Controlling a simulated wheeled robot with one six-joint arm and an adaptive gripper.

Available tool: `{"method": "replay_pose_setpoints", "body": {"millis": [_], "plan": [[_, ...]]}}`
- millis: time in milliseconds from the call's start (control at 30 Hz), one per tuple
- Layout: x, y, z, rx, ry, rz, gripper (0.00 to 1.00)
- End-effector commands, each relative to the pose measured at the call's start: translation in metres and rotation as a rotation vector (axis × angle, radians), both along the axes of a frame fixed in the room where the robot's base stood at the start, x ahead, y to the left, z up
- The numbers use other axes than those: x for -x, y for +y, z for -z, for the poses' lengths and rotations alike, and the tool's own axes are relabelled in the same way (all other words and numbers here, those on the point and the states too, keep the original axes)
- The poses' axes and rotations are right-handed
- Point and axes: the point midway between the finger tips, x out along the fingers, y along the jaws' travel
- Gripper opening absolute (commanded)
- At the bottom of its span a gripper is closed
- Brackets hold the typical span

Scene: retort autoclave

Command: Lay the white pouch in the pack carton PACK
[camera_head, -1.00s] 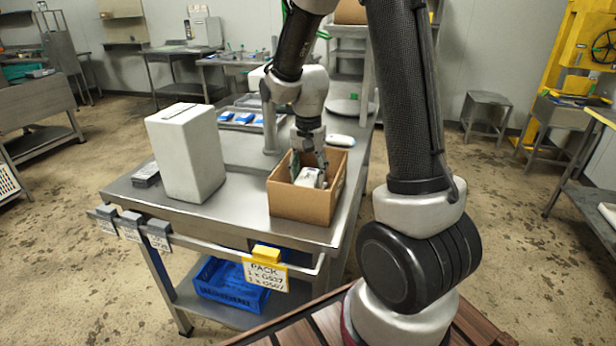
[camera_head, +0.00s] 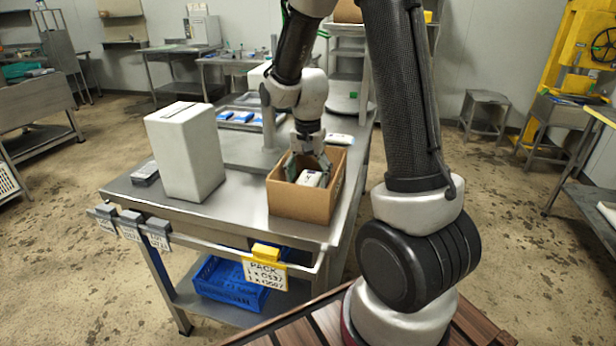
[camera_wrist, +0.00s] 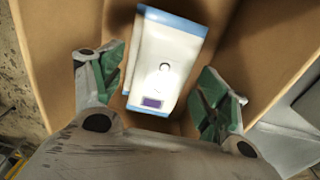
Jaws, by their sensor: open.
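The white pouch (camera_wrist: 168,62) has blue ends, a small round mark and a dark purple label. It lies inside the cardboard carton, and in the head view the pouch (camera_head: 311,178) shows below the carton's rim. A pale edge beside it in the wrist view may be another pack under it; I cannot tell. The pack carton (camera_head: 300,205) stands open on the steel table, above the yellow-clipped PACK card (camera_head: 265,272). My gripper (camera_wrist: 163,95) is open inside the carton's mouth, one finger on each side of the pouch, with gaps between the fingers and the pouch.
A tall white box (camera_head: 187,155) stands left of the carton on the steel table (camera_head: 243,213). Blue packs (camera_head: 240,117) lie in a tray behind. A white object (camera_head: 339,139) lies behind the carton. A blue crate (camera_head: 230,284) sits on the lower shelf.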

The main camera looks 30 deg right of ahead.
Motion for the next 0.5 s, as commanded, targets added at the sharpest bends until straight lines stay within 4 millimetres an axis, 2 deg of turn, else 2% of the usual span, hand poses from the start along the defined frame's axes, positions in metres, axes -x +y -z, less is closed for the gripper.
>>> {"method": "replay_pose_setpoints", "body": {"millis": [167,500], "plan": [[-0.001,0.000,-0.021,0.000,-0.006,0.000,0.75],[-0.001,0.000,-0.097,0.000,-0.006,0.000,0.75]]}}
